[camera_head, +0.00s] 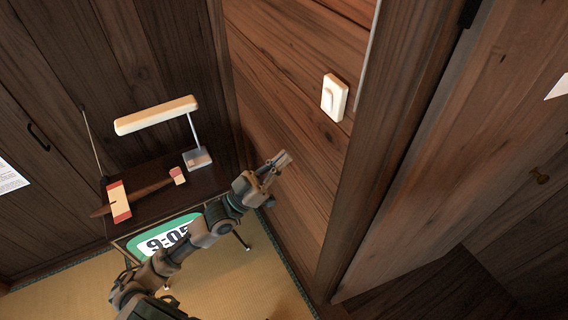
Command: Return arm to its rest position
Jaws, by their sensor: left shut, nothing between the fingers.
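My left arm comes in from the lower left and reaches up and right. Its gripper (279,160) is shut and empty, in front of the wooden wall. A white wall switch (334,97) is on that wall, above and to the right of the gripper and apart from it. My right gripper is not in view.
A small dark table (165,203) stands in the corner behind my arm. On it are a white desk lamp (157,115) and a wooden model plane (150,190). A wooden door (470,150) is at the right. Tatami floor (60,300) shows below.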

